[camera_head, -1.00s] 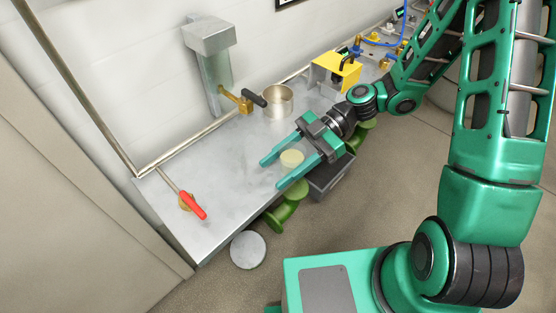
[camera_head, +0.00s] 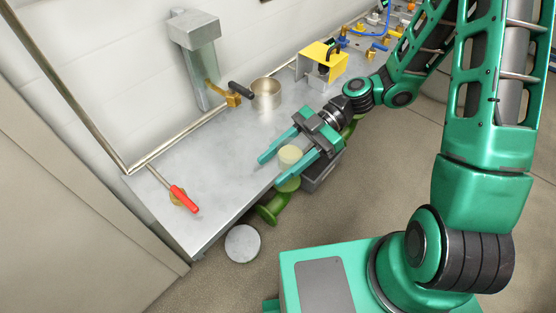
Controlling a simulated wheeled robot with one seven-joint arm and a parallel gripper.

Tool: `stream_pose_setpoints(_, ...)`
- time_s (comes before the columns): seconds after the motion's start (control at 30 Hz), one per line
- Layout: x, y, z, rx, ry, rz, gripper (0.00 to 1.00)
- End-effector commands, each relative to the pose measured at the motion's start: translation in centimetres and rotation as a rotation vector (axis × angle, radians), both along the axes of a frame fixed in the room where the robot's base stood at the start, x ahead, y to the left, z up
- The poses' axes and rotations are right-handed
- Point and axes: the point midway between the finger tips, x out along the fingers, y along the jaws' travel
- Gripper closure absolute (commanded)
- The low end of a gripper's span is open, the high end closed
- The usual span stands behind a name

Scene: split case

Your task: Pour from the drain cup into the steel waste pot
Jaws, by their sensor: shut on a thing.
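The drain cup (camera_head: 290,155) is a small pale, cream-coloured round cup between the two teal fingers of my gripper (camera_head: 272,172). My gripper is shut on it, near the front edge of the metal bench. The cup looks upright; its contents cannot be made out, and the fingers hide part of its side. Whether its base touches the bench is unclear. The steel waste pot (camera_head: 266,94) is an open, shiny round pot standing on the bench farther back, up and left of my gripper and apart from it.
A brass valve with a black handle (camera_head: 240,90) sits beside the pot, by a grey post (camera_head: 197,65). A yellow box (camera_head: 322,63) stands right of the pot. The bench (camera_head: 215,165) between is clear.

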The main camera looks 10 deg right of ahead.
Motion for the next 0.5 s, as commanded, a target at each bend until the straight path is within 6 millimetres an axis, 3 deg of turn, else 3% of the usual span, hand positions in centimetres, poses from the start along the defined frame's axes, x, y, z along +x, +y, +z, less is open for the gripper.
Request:
stream_pose_setpoints(0.27,1.4,0.4,0.0,0.001,-0.003,0.013,0.81)
stream_pose_setpoints(0.5,6.5,1.8,0.8,0.004,-0.004,0.046,0.81)
